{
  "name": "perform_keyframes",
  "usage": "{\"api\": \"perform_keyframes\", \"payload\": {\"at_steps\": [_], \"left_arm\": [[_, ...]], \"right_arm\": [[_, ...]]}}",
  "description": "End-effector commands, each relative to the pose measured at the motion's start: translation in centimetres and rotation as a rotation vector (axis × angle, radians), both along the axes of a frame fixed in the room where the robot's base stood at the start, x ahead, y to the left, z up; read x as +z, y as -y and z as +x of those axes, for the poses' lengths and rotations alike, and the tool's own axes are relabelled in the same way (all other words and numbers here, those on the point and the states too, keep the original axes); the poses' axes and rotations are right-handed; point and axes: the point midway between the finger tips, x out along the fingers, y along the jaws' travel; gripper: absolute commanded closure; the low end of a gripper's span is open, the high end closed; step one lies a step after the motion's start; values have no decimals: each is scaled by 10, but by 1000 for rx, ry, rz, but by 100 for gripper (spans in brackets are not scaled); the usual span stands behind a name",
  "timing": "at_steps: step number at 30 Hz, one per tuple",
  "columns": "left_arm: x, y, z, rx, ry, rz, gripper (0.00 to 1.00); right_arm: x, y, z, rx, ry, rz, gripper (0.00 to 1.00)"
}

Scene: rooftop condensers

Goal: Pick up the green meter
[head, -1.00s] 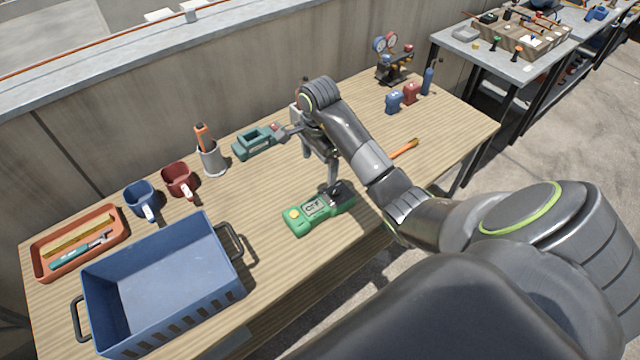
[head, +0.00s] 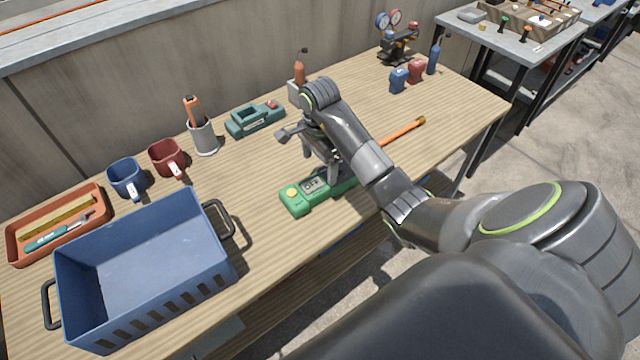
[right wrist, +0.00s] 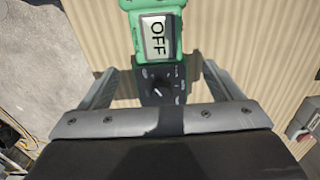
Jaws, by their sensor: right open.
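The green meter (head: 296,200) lies flat on the wooden table near its front edge, partly hidden by my right arm. My right gripper (head: 320,165) is open above its right part in the head view. In the right wrist view the meter (right wrist: 172,12) shows a screen reading "OFF" and a black dial end. That dial end lies between the open fingers of my right gripper (right wrist: 158,88), with a gap visible at each side. I cannot tell how high the fingers are above the table. My left gripper is out of view.
A blue crate (head: 222,262) stands at the left front, with an orange tray (head: 20,254) beyond it. Mugs, a grey cup (head: 204,140) and a teal tool (head: 246,122) line the back. An orange-handled tool (head: 405,130) lies right of the arm. Table between crate and meter is clear.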

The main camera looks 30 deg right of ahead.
Motion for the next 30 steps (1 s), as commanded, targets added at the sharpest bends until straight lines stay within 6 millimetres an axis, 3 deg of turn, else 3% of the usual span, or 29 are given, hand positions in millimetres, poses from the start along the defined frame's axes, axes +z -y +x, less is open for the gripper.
{"api": "perform_keyframes", "payload": {"at_steps": [3,15,22,30], "left_arm": [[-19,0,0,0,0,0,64],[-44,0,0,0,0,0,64],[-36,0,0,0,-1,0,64],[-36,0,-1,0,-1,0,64]], "right_arm": [[-19,0,0,0,0,0,15],[-45,1,-1,0,0,0,15],[-71,1,-3,-1,-3,2,15],[-75,1,-2,0,0,1,15]]}}
